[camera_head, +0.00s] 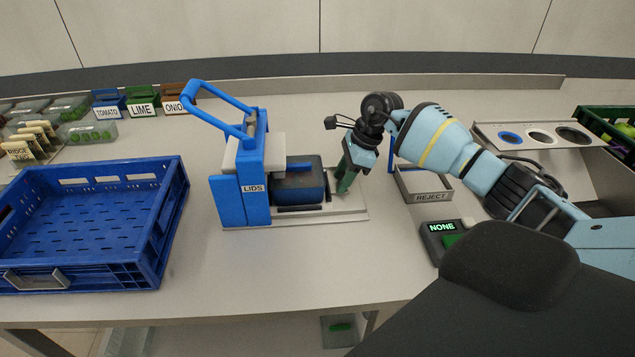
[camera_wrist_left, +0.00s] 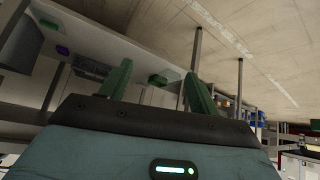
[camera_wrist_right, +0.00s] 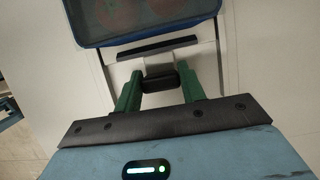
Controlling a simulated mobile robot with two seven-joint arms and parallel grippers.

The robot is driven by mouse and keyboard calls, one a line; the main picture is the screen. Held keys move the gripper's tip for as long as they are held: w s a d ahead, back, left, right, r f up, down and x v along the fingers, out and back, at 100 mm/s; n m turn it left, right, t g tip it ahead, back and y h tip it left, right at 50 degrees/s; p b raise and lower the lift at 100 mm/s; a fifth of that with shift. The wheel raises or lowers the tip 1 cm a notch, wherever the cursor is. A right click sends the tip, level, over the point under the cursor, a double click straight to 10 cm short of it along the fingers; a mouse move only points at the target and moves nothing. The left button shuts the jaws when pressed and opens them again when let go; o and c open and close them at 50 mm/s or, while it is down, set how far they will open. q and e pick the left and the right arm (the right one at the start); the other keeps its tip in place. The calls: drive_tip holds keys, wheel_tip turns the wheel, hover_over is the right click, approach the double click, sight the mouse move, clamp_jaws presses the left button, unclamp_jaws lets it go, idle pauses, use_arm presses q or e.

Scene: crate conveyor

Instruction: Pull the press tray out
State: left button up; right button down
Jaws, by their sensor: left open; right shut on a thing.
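The press (camera_head: 243,190) is a blue frame labelled LIDS with a blue lever handle raised up and left. A dark blue, film-topped container (camera_head: 298,186) sits in its tray (camera_head: 325,207), to the right of the blue frame. The container also shows in the right wrist view (camera_wrist_right: 145,18), with blurred reddish contents. My right gripper (camera_head: 345,178) is at the tray's right end. Its green fingers are shut on the black tray handle (camera_wrist_right: 160,78). My left gripper (camera_wrist_left: 158,88) is open and empty, away from the press, and is out of the head view.
A blue crate (camera_head: 165,215) stands left of the press. A REJECT bin (camera_head: 432,196) and a small display reading NONE (camera_head: 441,228) are on the right. TOMATO, LIME and ONION boxes stand at back left. The table in front of the press is clear.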

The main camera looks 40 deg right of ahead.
drive_tip(key=s+d, duration=0.1)
drive_tip(key=d, duration=0.1)
drive_tip(key=s+d, duration=0.1)
drive_tip(key=d, duration=0.1)
drive_tip(key=s+d+b, duration=0.1)
drive_tip(key=d, duration=0.1)
drive_tip(key=shift+s+d, duration=0.15)
drive_tip(key=shift+s, duration=0.25)
drive_tip(key=shift+s+d+r, duration=0.1)
drive_tip(key=shift+s+d, duration=0.15)
drive_tip(key=shift+d, duration=0.2)
drive_tip(key=c, duration=1.3)
unclamp_jaws()
drive_tip(key=o, duration=0.5)
drive_tip(key=shift+s+d, duration=0.1)
drive_tip(key=shift+c, duration=0.2)
drive_tip(key=shift+r, duration=0.1)
drive_tip(key=v, duration=0.7)
drive_tip(key=shift+r+b, duration=0.2)
drive_tip(key=shift+b, duration=0.2)
